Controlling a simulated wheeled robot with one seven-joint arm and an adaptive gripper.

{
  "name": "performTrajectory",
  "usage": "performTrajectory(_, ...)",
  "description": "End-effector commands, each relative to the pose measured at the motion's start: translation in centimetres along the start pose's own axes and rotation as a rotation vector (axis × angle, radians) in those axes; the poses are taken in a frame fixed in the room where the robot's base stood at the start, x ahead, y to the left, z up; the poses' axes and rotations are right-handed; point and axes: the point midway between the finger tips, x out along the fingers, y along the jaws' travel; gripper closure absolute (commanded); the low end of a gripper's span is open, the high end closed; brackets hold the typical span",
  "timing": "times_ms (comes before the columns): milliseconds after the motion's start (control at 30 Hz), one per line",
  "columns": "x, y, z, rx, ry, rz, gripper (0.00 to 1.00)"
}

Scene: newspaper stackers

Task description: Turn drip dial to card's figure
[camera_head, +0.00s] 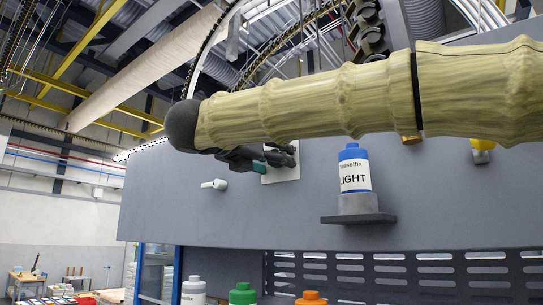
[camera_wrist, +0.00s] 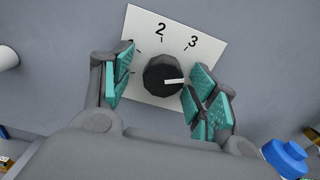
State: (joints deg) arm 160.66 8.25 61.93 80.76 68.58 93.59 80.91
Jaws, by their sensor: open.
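The drip dial is a round black knob (camera_wrist: 160,72) with a white pointer line, on a white plate (camera_wrist: 150,28) tilted in the wrist view. The figures 2 and 3 and several tick marks show; the rest of the scale is hidden. The pointer aims right, clockwise past the 3. My gripper (camera_wrist: 161,84) is open, with teal-padded fingers on either side of the knob; the right pads are close to it, and I cannot tell whether they touch. In the head view my gripper (camera_head: 264,158) is in front of the plate (camera_head: 284,172). No card is readable in either view.
A blue-capped bottle (camera_head: 354,176) labelled LIGHT stands on a small shelf (camera_head: 357,218) right of the plate. A white peg (camera_head: 214,184) sticks out at left. White (camera_head: 194,292), green (camera_head: 242,294) and orange-topped (camera_head: 311,298) bottles stand below. The grey panel (camera_head: 170,205) around is mostly bare.

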Motion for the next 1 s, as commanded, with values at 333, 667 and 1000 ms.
performTrajectory(333,-0.1,-0.03,0.05,0.001,0.0,0.0,0.78)
performTrajectory(667,-0.08,-0.02,-0.18,0.007,0.0,0.0,0.88)
performTrajectory(1000,-0.04,-0.04,-0.23,0.043,0.0,0.0,0.88)
